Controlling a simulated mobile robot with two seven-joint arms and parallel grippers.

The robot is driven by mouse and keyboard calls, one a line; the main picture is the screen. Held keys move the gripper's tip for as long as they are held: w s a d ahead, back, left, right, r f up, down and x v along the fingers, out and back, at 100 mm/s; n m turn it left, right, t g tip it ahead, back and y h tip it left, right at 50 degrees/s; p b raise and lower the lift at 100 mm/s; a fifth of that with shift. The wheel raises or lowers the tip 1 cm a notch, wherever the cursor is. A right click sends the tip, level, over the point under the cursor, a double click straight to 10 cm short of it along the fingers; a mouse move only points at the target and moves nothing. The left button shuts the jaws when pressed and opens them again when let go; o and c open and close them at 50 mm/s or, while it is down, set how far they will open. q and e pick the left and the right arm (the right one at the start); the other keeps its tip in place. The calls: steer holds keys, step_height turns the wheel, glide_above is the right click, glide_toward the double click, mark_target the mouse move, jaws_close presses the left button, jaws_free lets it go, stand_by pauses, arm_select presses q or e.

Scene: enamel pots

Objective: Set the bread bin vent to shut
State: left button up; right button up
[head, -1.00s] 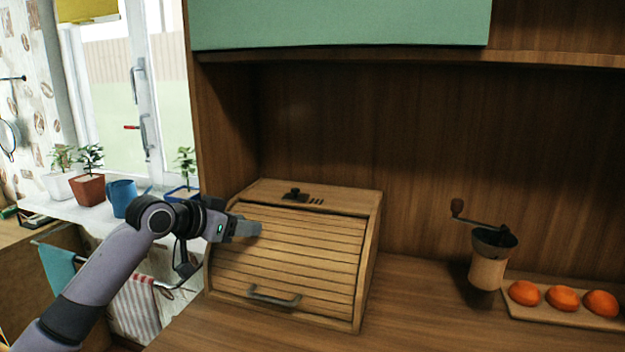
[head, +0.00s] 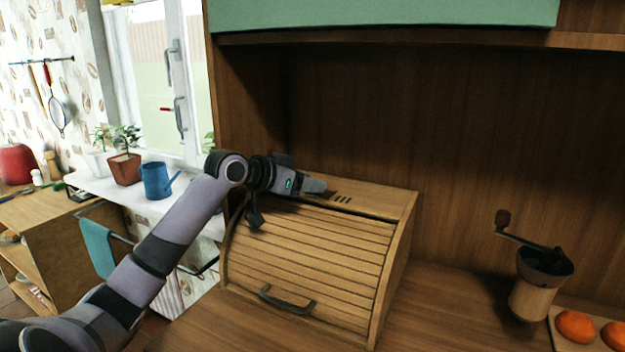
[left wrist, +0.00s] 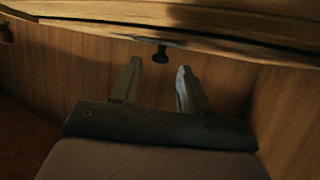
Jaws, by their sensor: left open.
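The wooden bread bin (head: 310,250) stands on the counter with its slatted roll front down and a dark handle (head: 287,300) low on it. Dark vent slots (head: 341,198) show on its top. In the head view my left gripper (head: 318,186) is over the bin's top, just left of the slots, and hides the vent knob. In the left wrist view the gripper (left wrist: 159,68) is open, and the small dark knob (left wrist: 160,54) shows just past the fingertips, roughly between them. I cannot tell whether they touch it. My right gripper is not in view.
A coffee grinder (head: 540,280) and a board with orange round items (head: 576,327) stand to the right. A green cupboard front (head: 380,14) hangs above. The counter between bin and grinder is clear.

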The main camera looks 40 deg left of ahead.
arm_select(q)
steer(key=shift+x, duration=0.9)
jaws_close()
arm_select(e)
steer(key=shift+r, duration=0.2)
